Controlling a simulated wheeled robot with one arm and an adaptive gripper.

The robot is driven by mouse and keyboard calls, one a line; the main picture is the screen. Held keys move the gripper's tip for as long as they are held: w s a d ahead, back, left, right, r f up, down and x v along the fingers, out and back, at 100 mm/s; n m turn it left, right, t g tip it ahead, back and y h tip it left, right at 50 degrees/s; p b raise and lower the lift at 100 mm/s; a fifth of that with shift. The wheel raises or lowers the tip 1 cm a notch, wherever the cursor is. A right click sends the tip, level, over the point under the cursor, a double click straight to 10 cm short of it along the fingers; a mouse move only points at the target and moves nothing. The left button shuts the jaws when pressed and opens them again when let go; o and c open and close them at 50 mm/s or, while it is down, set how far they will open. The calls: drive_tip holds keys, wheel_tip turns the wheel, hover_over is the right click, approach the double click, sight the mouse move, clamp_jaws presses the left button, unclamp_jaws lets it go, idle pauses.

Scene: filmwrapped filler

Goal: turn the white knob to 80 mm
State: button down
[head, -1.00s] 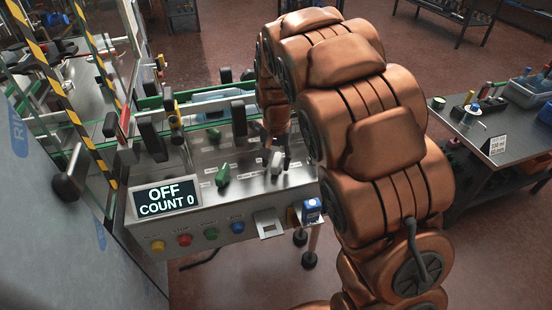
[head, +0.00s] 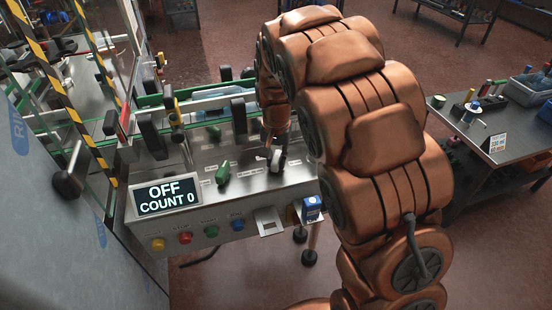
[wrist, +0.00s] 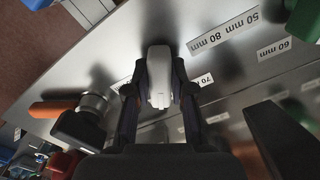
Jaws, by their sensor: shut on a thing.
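The white knob (wrist: 159,76) stands up from the steel panel (head: 250,188) in the wrist view. My gripper (wrist: 159,90) is shut on it, with one dark finger on each side. In the head view the white knob (head: 280,161) shows only partly beside my gripper (head: 275,152). Printed labels lie around it in the wrist view: an 80 mm label (wrist: 209,36), a 50 mm label (wrist: 238,15), a 60 mm label (wrist: 274,49) and a partly covered 70 mm label (wrist: 203,80). I cannot tell which label the knob points to.
A green knob (head: 222,173) stands left of the white knob. The display (head: 166,196) reads OFF, COUNT 0. Coloured buttons (head: 185,238) line the panel's front. Black-handled posts (head: 239,117) and a rail rise behind. A side table (head: 478,135) stands at the right.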

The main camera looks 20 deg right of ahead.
drive_tip(key=shift+f+n+b, duration=0.1)
drive_tip(key=shift+n+b, duration=0.2)
drive_tip(key=shift+b, duration=0.15)
drive_tip(key=shift+f+n+b, duration=0.1)
drive_tip(key=shift+n+b, duration=0.4)
drive_tip(key=shift+b, duration=0.1)
drive_tip(key=shift+d+f+n+b, duration=0.1)
drive_tip(key=shift+n+b, duration=1.1)
drive_tip(key=shift+b, duration=0.05)
drive_tip(key=n+b, duration=0.2)
drive_tip(key=n, duration=0.1)
drive_tip(key=shift+d+n, duration=0.1)
drive_tip(key=shift+n, duration=0.3)
drive_tip(key=n+b, duration=0.2)
drive_tip(key=n, duration=0.1)
drive_tip(key=shift+d+r+n, duration=0.1)
drive_tip(key=shift+r+n, duration=0.1)
drive_tip(key=shift+n, duration=0.1)
drive_tip(key=n, duration=0.6)
drive_tip(key=shift+w+d+r, duration=0.15)
drive_tip(key=n+p, duration=0.1)
drive_tip(key=n, duration=0.5)
drive_tip(key=shift+w, duration=0.15)
drive_tip(key=shift+d+n, duration=0.1)
drive_tip(key=shift+n, duration=0.2)
